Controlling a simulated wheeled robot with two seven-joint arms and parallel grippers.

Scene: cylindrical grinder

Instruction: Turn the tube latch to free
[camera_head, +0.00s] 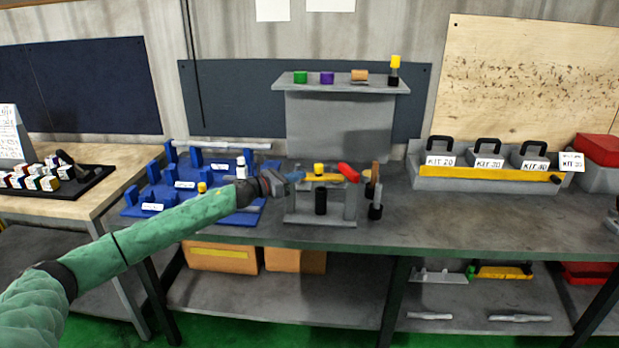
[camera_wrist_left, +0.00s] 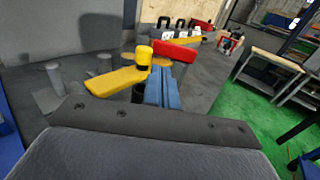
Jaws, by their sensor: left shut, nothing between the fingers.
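A small grey fixture (camera_head: 320,212) stands on the bench, with a flat yellow bar (camera_head: 325,178), a yellow-topped black cylinder (camera_head: 319,168) and a red block (camera_head: 348,172) at its top. In the left wrist view the yellow lever (camera_wrist_left: 112,80) lies left of the yellow cap (camera_wrist_left: 143,58), and the red block (camera_wrist_left: 175,51) lies right behind it. I cannot tell which part is the latch. My left gripper (camera_head: 297,177) is shut and empty, its blue fingers (camera_wrist_left: 158,84) pointing at the fixture close to the yellow cap. Contact cannot be told. My right gripper is out of view.
A blue rack (camera_head: 150,207) stands left of the fixture, under my arm. A raised grey shelf (camera_head: 340,88) holds several coloured parts behind it. A dark post with a wooden handle (camera_head: 375,195) stands just right. Bench top further right (camera_head: 450,220) is clear.

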